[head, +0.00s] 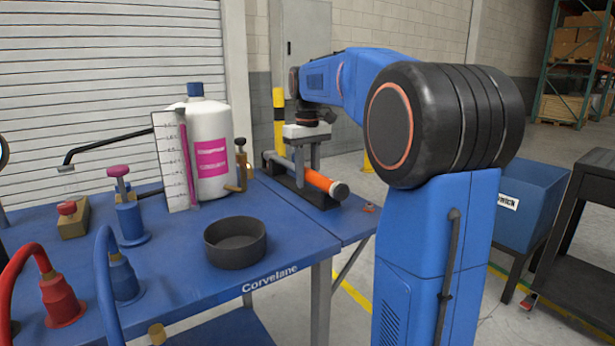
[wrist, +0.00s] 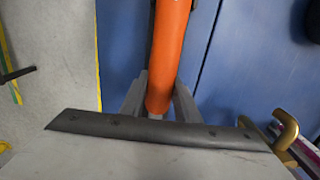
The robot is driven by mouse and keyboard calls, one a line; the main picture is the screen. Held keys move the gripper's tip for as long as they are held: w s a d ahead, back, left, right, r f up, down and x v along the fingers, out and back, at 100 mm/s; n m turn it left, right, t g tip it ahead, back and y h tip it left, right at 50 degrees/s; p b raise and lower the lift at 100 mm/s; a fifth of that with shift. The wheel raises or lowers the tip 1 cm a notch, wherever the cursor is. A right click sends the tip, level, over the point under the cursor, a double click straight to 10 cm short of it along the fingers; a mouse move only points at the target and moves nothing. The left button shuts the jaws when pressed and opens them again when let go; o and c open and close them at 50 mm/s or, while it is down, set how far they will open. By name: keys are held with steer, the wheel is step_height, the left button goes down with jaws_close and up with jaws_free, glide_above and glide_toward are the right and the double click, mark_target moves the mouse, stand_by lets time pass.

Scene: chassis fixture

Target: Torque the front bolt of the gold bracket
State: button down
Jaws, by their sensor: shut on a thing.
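A wrench-like tool with an orange grip (head: 323,183), a black end cap and a grey shaft lies along a dark holder (head: 318,197) at the far right of the blue bench. My gripper (head: 308,170) reaches down over it and is shut on the tool. In the wrist view the orange grip (wrist: 170,45) runs between the two grey fingers of my gripper (wrist: 158,102). I cannot make out a gold bracket with a front bolt for sure. A gold-coloured fitting (head: 242,168) stands left of the tool, and a gold hook (wrist: 286,128) shows in the wrist view.
A white bottle (head: 207,125) and a scale plate (head: 172,160) stand left of the tool. A dark round bowl (head: 235,245) sits near the bench's front edge. Blue and red fittings crowd the left. A blue bin (head: 535,205) stands right of my arm.

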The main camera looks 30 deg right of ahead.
steer(key=shift+r, duration=3.5)
